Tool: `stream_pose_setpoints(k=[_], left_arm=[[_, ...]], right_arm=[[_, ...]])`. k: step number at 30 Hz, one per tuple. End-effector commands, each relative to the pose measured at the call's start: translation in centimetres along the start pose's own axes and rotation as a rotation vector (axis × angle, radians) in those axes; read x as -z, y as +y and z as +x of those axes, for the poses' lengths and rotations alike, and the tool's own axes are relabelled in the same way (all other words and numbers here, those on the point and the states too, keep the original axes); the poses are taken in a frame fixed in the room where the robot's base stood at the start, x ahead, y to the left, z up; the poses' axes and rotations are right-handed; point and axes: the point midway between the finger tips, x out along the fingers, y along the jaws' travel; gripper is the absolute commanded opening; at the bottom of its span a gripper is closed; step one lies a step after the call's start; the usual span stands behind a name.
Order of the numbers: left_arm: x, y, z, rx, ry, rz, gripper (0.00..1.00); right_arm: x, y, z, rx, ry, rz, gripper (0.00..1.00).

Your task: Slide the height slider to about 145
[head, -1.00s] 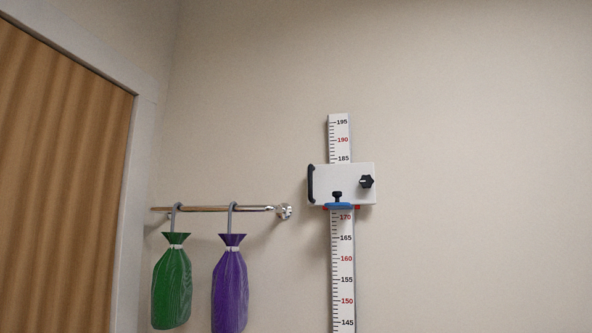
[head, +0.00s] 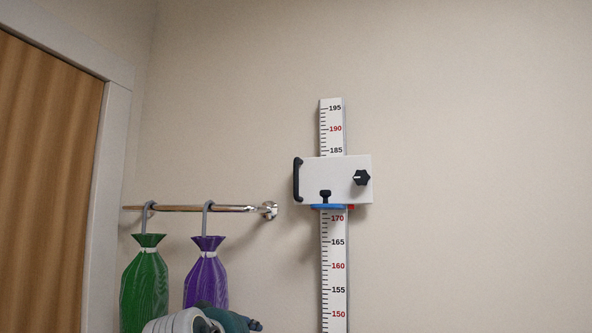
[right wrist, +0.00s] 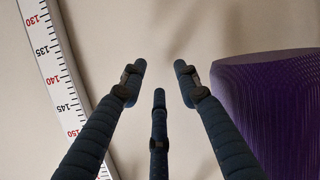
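The height slider (head: 335,180) is a white box on a vertical scale (head: 333,260) on the wall. It has a black handle on its left side, a black knob at right, and a blue piece (head: 328,206) at its lower edge, just above the 170 mark. In the right wrist view the scale (right wrist: 52,65) shows upside down at left, with marks from 130 to 150. My right gripper (right wrist: 160,80) is open, its dark fingers spread and empty beside the scale. My left gripper is not in view.
A purple bag (head: 206,275) and a green bag (head: 146,285) hang from a metal rail (head: 200,208) left of the scale. The purple bag (right wrist: 270,115) is close to my right gripper. A wooden door (head: 45,180) stands at left. The wall right of the scale is clear.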

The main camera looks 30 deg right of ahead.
Motion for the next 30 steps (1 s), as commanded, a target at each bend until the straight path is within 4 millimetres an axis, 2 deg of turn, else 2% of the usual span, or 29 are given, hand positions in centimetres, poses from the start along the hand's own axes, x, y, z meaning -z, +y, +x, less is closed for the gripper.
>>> stream_pose_setpoints(k=[1, 5, 6, 9, 12, 15, 18, 20, 23, 30], left_arm=[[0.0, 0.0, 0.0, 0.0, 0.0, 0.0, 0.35], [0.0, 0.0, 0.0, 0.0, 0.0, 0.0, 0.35], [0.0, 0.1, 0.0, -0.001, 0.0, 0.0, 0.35], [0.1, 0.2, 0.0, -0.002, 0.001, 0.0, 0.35], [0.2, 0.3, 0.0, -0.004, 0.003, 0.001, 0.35], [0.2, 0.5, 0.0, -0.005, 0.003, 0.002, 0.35], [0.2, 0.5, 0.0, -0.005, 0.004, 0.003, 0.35], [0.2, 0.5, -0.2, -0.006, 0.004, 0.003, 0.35], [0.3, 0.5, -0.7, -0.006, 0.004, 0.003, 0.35], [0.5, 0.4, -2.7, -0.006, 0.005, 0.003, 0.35]], right_arm=[[3.4, 0.8, -1.7, -0.019, 0.031, 0.028, 0.32], [11.5, 3.8, -6.8, -0.083, 0.116, 0.096, 0.32], [14.1, 5.1, -8.9, -0.107, 0.148, 0.121, 0.32], [19.8, 8.5, -14.4, -0.166, 0.221, 0.179, 0.32], [23.4, 11.4, -18.9, -0.212, 0.276, 0.223, 0.32], [25.4, 13.4, -22.0, -0.244, 0.312, 0.252, 0.32], [26.4, 14.4, -23.4, -0.26, 0.329, 0.265, 0.32], [26.6, 14.7, -23.4, -0.264, 0.332, 0.268, 0.32], [27.1, 15.1, -22.4, -0.265, 0.331, 0.268, 0.32], [28.5, 16.5, -18.4, -0.266, 0.33, 0.269, 0.32]])
